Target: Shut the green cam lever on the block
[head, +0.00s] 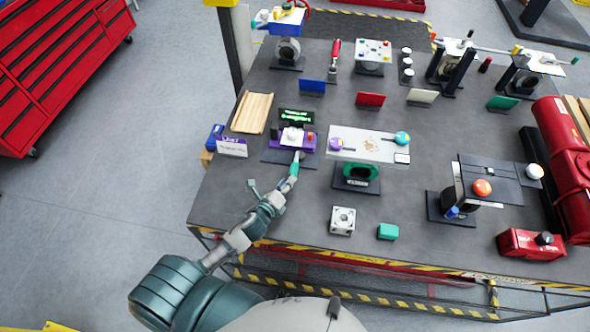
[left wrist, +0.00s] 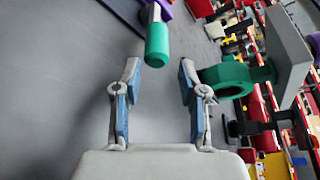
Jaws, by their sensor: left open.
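The green-ended lever (head: 293,171) sticks out toward me from the front of the purple block (head: 304,143), left of the table's middle. In the left wrist view its green grip (left wrist: 157,44) is a rounded cylinder on a pale rod, and a purple part shows at the top edge. My left gripper (head: 269,189) is open just in front of the lever. In the left wrist view the grip's end lies at the mouth between the two fingertips (left wrist: 160,68), with gaps on both sides. I see no contact. My right gripper is not in view.
A green ring on a black stand (head: 357,174), under a white panel (head: 368,146), stands right of the lever; its ring is close beside the right finger in the wrist view. The table's front-left corner is bare.

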